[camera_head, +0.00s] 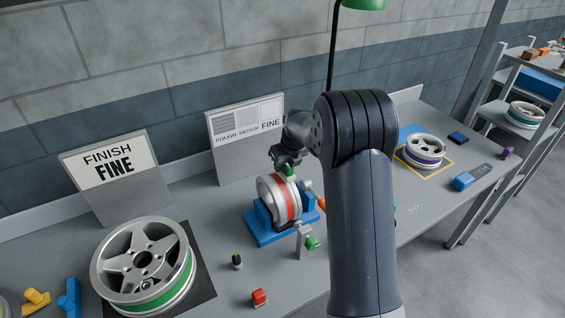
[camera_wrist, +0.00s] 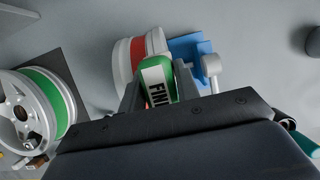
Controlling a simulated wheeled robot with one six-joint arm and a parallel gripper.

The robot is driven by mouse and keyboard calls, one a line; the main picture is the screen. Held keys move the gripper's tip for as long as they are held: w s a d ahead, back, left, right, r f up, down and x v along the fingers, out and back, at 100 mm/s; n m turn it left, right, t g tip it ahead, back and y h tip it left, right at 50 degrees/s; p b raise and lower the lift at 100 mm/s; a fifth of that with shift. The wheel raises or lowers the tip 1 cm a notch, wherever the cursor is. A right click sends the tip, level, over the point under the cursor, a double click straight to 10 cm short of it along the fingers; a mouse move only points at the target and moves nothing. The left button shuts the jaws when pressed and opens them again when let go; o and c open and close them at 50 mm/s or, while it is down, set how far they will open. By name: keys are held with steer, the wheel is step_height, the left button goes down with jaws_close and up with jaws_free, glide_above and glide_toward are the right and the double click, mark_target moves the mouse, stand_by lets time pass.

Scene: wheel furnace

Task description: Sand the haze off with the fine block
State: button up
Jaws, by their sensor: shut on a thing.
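The block also shows as a small green patch (camera_head: 289,170) at the top of the wheel in the head view. The wheel with a red band (camera_head: 285,198) stands upright in a blue stand (camera_head: 262,226). The block is right at the wheel's rim; I cannot tell whether it touches. The red band also shows in the wrist view (camera_wrist: 138,52). No haze can be made out.
A large wheel with a green band (camera_head: 145,265) lies at the front left below a "FINISH FINE" sign (camera_head: 108,168). A red block (camera_head: 259,298) and a small dark peg (camera_head: 237,262) are near the front. A purple-banded wheel (camera_head: 424,152) lies to the right.

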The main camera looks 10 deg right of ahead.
steer(key=shift+s+d, duration=0.25)
steer(key=shift+s, duration=0.45)
steer(key=shift+s+d, duration=0.2)
steer(key=shift+s, duration=0.45)
steer(key=shift+w+a, duration=0.15)
steer(key=shift+w, duration=0.25)
steer(key=shift+w+a+p, duration=0.3)
steer(key=shift+w+p, duration=0.1)
steer(key=shift+w, duration=0.5)
steer(key=shift+w+a+p, duration=0.25)
steer(key=shift+w+p, duration=0.15)
steer(key=shift+w, duration=0.45)
steer(key=shift+s+d+b, duration=0.2)
steer(key=shift+s, duration=0.35)
steer(key=shift+s+d+b, duration=0.15)
steer(key=shift+s+b, duration=0.05)
steer(key=shift+s, duration=0.3)
steer(key=shift+r+p, duration=0.45)
steer(key=shift+r, duration=4.05)
